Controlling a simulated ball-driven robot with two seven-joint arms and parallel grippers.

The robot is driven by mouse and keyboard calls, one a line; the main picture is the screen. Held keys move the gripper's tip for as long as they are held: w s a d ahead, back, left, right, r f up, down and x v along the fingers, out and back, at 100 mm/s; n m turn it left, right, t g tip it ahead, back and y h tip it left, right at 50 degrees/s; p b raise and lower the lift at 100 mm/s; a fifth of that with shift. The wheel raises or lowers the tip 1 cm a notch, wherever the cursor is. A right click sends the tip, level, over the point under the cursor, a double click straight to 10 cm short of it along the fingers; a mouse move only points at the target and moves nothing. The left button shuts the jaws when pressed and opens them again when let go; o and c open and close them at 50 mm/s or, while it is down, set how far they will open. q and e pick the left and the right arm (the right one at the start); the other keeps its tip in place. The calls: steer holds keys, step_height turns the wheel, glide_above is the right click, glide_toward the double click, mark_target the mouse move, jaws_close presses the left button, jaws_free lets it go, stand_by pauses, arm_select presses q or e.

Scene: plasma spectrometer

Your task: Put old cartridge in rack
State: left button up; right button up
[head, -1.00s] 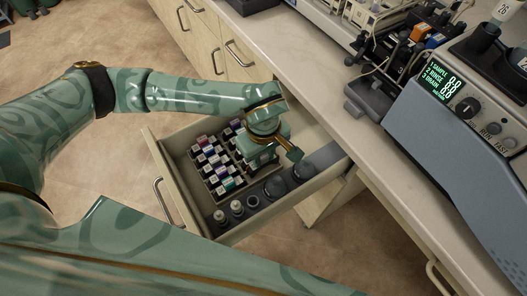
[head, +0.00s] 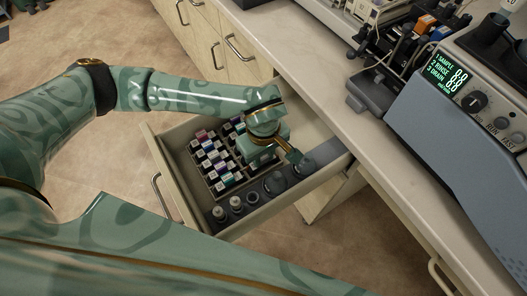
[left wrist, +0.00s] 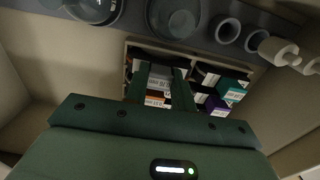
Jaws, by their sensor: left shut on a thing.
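The cartridge rack (head: 222,193) lies in the open drawer and holds rows of small cartridges with white labels and coloured ends. My left gripper (head: 262,152) reaches down over the rack's right part; its fingertips are hidden in the head view. In the left wrist view my left gripper (left wrist: 160,86) is shut on a white-labelled cartridge (left wrist: 158,80) with an orange part near it. The held cartridge is within the outline of the rack (left wrist: 195,55); I cannot tell whether it is fully seated. My right gripper is not in view.
The drawer (head: 165,175) stands open. A dark holder strip (head: 265,203) with bottles and round wells runs along its side. The counter (head: 330,85) carries the spectrometer (head: 445,135) with a lit display. Purple and teal cartridges (left wrist: 230,90) sit beside the fingers.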

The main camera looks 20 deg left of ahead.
arm_select(q)
steer(key=shift+f, duration=0.2)
steer(key=o, duration=1.1)
steer(key=shift+c, duration=0.2)
step_height(320, 180, up, 16)
steer(key=p, duration=0.4)
steer(key=shift+r+p, duration=0.2)
steer(key=shift+p, duration=0.1)
steer(key=shift+f, duration=0.1)
